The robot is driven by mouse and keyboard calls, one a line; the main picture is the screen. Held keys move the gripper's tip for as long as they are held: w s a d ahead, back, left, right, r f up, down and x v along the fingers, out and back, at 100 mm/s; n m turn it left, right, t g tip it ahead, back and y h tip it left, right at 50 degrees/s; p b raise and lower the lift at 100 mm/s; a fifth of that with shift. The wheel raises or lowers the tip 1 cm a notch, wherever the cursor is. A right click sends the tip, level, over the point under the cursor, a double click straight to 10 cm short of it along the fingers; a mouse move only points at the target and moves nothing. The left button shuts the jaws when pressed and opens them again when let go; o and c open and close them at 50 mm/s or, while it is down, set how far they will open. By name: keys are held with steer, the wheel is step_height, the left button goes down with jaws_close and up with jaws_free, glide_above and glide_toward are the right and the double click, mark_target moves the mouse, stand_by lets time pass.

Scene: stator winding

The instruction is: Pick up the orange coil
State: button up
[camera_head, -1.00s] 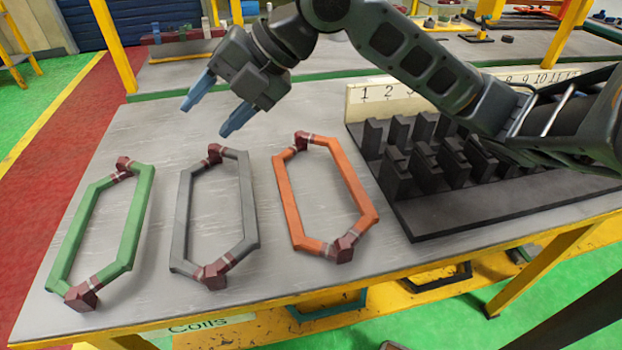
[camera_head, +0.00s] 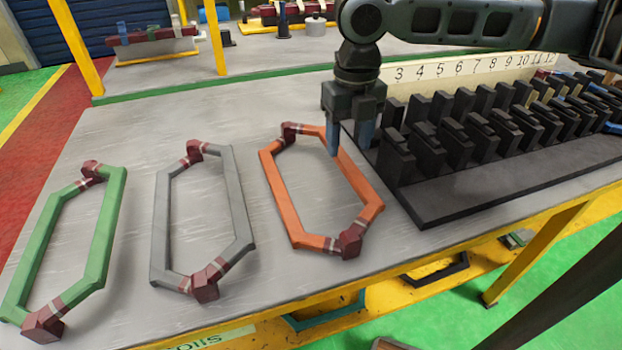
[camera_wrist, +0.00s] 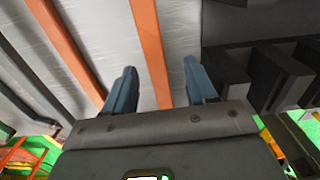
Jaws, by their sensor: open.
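The orange coil (camera_head: 279,194) is a long six-sided ring with dark red ends, lying on the grey table right of the grey coil. My gripper (camera_head: 348,143) is over the coil's far right side and points down. In the wrist view, the two blue fingertips (camera_wrist: 160,84) are apart, and the coil's right-hand bar (camera_wrist: 149,45) passes between them in the picture. Its other long bar (camera_wrist: 65,40) lies to the left of the fingers. The gripper is open and not closed on the coil. I cannot tell how high the fingertips are above the bar.
A grey coil (camera_head: 160,220) and a green coil (camera_head: 103,237) lie to the left. A black slotted rack (camera_head: 470,194) with a numbered strip (camera_head: 430,71) stands close on the right. Bare table lies left of the green coil's far end.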

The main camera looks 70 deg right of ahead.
mark_target(344, 158)
steer(key=f, duration=0.5)
steer(key=shift+w+a+f, duration=0.15)
steer(key=shift+w+f, duration=0.05)
steer(key=shift+f, duration=0.1)
steer(key=shift+c, duration=0.3)
jaws_close()
